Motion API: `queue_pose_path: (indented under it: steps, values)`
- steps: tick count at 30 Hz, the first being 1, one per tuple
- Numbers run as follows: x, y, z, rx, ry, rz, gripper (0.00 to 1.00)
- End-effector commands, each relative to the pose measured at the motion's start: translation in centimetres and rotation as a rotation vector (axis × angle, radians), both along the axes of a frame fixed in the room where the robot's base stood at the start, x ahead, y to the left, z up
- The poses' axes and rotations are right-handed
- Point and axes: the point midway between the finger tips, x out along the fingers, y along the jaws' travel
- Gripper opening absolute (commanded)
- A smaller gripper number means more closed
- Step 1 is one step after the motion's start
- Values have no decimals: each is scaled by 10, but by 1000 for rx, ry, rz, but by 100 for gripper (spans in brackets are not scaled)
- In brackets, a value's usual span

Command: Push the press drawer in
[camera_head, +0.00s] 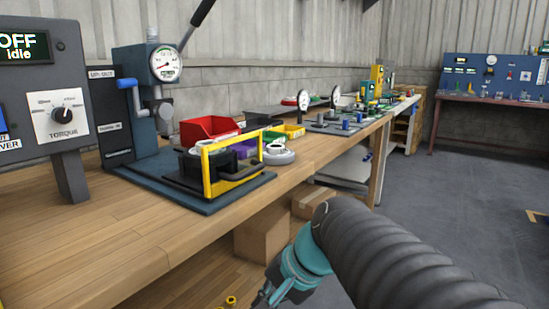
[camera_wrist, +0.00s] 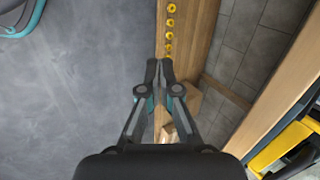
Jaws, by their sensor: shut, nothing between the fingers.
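The press (camera_head: 150,100) stands on the wooden bench at the left, with a round gauge, a lever and a dark blue base plate. Its drawer, with a yellow frame (camera_head: 206,172) and a dark handle (camera_head: 240,172), sits at the front of the base, apparently pulled out. Part of the yellow frame also shows at the lower right in the wrist view (camera_wrist: 270,151). My gripper (camera_wrist: 160,66) is shut and empty, its fingertips together. In the head view it is low at the bottom edge, below the bench top and apart from the drawer, its tips partly cut off.
The bench edge (camera_wrist: 278,87) lies between my gripper and the drawer. Cardboard boxes (camera_head: 262,232) and several yellow rings (camera_wrist: 170,23) are on the lower shelf. A red bin (camera_head: 208,130) and a grey disc (camera_head: 278,156) stand near the drawer. The floor at right is clear.

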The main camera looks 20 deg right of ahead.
Motion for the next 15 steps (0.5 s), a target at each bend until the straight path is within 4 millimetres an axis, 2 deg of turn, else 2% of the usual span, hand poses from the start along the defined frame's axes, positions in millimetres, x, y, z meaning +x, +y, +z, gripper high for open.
queue_pose_path:
  steps: [1,5,7,9,12,15]
  values:
    - [21,-6,7,134,37,-123,0]
    - [72,-24,40,502,120,-406,0]
    - [100,-43,61,706,158,-537,0]
    - [126,-67,82,905,190,-645,0]
    - [154,-107,110,1165,229,-756,0]
    - [171,-145,133,1371,252,-817,0]
